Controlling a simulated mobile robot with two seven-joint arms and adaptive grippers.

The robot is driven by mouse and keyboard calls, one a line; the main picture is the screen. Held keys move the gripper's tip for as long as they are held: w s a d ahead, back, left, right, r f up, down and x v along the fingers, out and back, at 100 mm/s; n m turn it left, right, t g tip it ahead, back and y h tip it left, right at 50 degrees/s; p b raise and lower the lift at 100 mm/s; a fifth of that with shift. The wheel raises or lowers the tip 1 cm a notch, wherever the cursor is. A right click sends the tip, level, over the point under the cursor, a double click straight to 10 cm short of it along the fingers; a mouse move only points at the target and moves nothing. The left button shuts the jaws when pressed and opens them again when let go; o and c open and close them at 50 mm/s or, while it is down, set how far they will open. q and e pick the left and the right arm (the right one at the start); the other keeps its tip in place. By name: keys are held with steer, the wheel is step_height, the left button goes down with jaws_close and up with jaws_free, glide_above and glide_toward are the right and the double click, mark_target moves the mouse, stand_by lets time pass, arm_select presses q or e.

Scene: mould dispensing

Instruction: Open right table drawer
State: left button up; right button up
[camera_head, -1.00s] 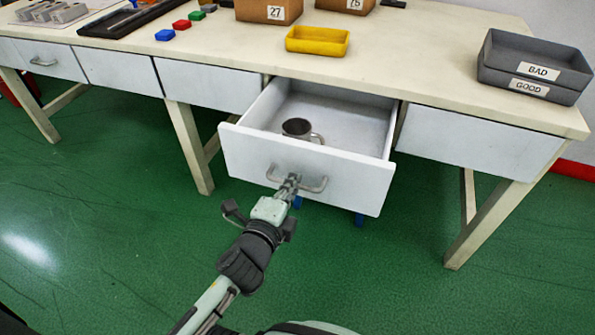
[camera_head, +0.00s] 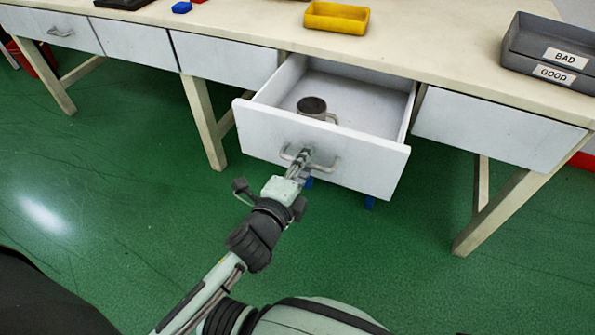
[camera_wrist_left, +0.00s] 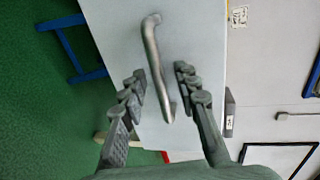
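The white table drawer (camera_head: 320,150) is pulled out from under the worktop, with its inside showing. A dark-topped cup (camera_head: 312,108) stands in it. A metal bar handle (camera_head: 327,167) is on its front. My left gripper (camera_head: 299,160) is at this handle. In the left wrist view, the fingers of my left gripper (camera_wrist_left: 160,80) are apart, one on each side of the handle (camera_wrist_left: 152,45), with gaps visible between fingers and bar. The drawer front (camera_wrist_left: 200,30) fills the middle of that view. My right gripper is not in view.
On the worktop (camera_head: 440,60) are a yellow tray (camera_head: 336,18) and grey stacked bins (camera_head: 515,60) marked BAD and GOOD. A closed drawer front (camera_head: 495,130) is to the right. Table legs (camera_head: 205,120) stand on both sides. The green floor (camera_head: 130,200) in front is clear.

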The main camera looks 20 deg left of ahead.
arm_select(q)
steer(key=v, duration=1.1)
steer(key=shift+s, duration=0.3)
steer(key=s+a+f+n+g+y, duration=0.15)
steer(key=a+f+n+g, duration=0.35)
steer(key=f, duration=0.5)
steer(key=a+f+n+g+y, duration=0.2)
steer(key=a+f+n, duration=0.5)
steer(key=f, duration=0.2)
steer(key=s+d+f+n+g+h, duration=0.1)
steer(key=s+f+n+g, duration=0.4)
steer(key=f, duration=0.5)
steer(key=shift+s+d+g+h, duration=0.2)
steer(key=shift+s+g+h, duration=0.2)
steer(key=shift+s, duration=0.35)
